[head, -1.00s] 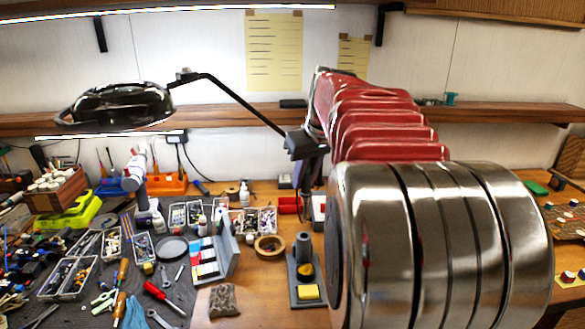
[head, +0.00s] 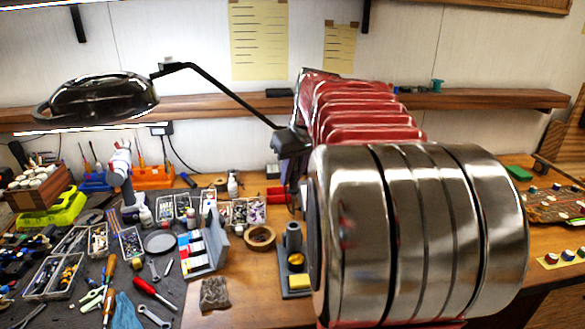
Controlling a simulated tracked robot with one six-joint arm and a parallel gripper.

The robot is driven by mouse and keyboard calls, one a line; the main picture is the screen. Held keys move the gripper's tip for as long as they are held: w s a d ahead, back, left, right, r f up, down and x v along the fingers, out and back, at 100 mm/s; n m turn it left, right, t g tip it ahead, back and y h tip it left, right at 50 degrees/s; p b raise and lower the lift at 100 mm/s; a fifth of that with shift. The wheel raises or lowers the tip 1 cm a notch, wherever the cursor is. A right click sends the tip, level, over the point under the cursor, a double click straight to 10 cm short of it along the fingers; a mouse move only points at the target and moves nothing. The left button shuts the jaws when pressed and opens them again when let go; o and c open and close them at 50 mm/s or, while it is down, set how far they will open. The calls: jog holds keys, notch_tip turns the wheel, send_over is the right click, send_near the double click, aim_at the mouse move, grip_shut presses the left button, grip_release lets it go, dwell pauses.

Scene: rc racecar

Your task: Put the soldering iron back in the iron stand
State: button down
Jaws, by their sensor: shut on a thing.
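The iron stand (head: 293,238) is a small grey base with an upright grey holder tube and a yellow sponge (head: 299,282). It stands on the wooden bench in the middle of the head view, and the large metal part of my arm covers its right side. No soldering iron shows in the visible part of the stand. I cannot make out the soldering iron anywhere. My gripper is out of sight, and whatever it holds cannot be seen.
A tape roll (head: 260,237), a grey rack (head: 203,252) and a steel-wool-like clump (head: 215,294) lie left of the stand. A black lamp (head: 97,97) hangs over the crowded left side. A circuit board (head: 553,205) lies at right.

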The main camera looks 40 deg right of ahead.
aim_at(293, 206)
jog(key=shift+f, duration=5.4)
dwell(1.1)
jog(key=c, duration=1.6)
grip_release()
jog(key=shift+o, duration=0.8)
jog(key=shift+o, duration=1.4)
jog(key=shift+r, duration=0.1)
